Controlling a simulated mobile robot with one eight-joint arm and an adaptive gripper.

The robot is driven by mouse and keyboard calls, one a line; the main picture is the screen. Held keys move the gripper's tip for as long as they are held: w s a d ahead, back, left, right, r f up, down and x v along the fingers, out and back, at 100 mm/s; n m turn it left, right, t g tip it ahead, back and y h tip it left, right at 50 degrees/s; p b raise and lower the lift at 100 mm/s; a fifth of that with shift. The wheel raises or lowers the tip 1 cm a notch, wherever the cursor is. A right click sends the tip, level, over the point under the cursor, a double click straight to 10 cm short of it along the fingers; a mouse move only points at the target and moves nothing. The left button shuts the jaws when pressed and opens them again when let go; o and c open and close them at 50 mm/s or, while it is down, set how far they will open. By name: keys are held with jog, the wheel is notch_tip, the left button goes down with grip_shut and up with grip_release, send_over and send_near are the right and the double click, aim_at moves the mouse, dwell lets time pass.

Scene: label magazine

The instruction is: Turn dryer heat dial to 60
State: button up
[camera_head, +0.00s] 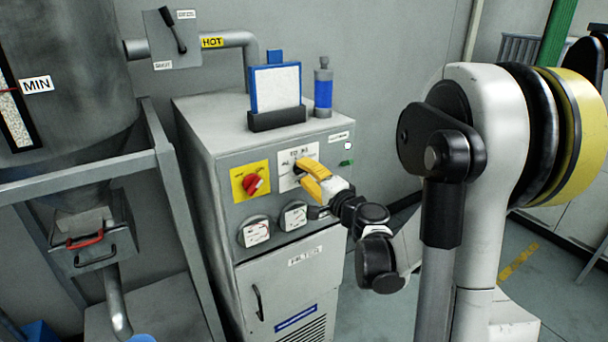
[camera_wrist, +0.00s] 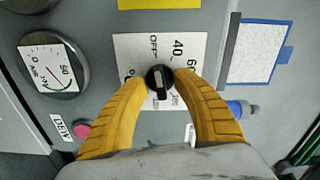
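The heat dial (camera_wrist: 159,76) is a small black knob on a white scale plate (camera_wrist: 128,48) on the dryer front. In the wrist view, OFF, 40 and 60 are readable around it; other markings are partly hidden by the fingers. A pale mark sits on the knob's lower part in the picture, but I cannot tell which value it indicates. My gripper (camera_wrist: 160,80) has its yellow fingers on both sides of the knob, apparently touching it.
A red switch (camera_head: 252,184) on a yellow plate is left of the dial. Two round gauges (camera_head: 255,232) (camera_head: 293,216) are below. A blue-framed filter (camera_head: 275,88) and a blue cylinder (camera_head: 323,90) stand on the dryer top. A metal frame (camera_head: 180,220) stands left.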

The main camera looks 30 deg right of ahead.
jog(key=shift+w, duration=0.3)
jog(key=shift+s, duration=0.1)
grip_shut()
